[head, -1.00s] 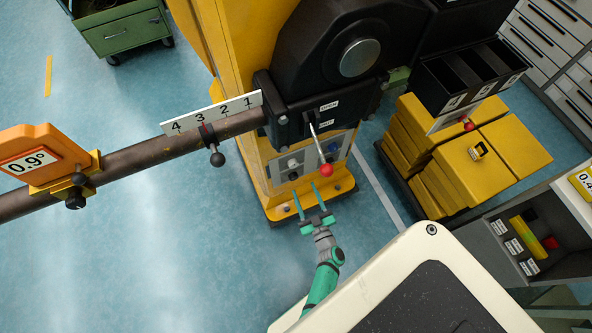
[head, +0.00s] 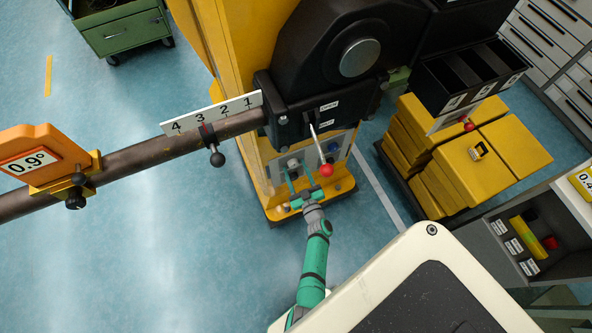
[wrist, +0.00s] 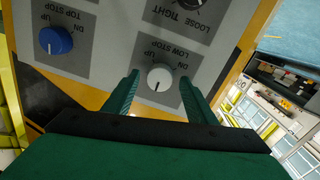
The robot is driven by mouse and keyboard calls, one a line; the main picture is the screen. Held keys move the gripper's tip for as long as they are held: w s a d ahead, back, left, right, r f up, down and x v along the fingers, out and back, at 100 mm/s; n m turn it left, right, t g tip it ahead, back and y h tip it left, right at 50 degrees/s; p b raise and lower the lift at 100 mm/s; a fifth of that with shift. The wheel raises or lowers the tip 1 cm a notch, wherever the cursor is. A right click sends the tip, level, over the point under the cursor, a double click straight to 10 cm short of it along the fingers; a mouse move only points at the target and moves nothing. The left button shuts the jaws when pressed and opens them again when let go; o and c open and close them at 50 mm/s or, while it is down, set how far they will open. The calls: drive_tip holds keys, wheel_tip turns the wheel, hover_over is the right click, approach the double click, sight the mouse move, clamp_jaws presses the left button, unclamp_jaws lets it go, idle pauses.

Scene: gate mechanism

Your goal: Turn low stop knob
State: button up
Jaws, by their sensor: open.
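The low stop knob (wrist: 160,78) is a round white knob with a dark pointer line. In the head view my gripper (head: 303,180) is at the panel on the yellow post's lower front. There the white knob (head: 293,164) shows just beyond the fingers.
A blue TOP STOP knob (wrist: 56,40) is beside it on the same panel, and a black LOOSE/TIGHT knob (wrist: 187,3) is at the wrist view's top edge. A red-balled lever (head: 326,170) hangs close to my gripper's right. Yellow blocks (head: 460,165) stand farther right.

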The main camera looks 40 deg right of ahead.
drive_tip(key=shift+w, duration=0.1)
drive_tip(key=c, duration=1)
drive_tip(key=shift+c, duration=0.2)
drive_tip(key=shift+d, duration=0.1)
drive_tip(key=shift+n, duration=0.3)
drive_tip(key=n, duration=0.4)
drive_tip(key=shift+a, duration=0.2)
drive_tip(key=shift+f+n, duration=0.1)
drive_tip(key=shift+n, duration=1.6)
drive_tip(key=shift+d+t, duration=0.1)
drive_tip(key=shift+t, duration=0.2)
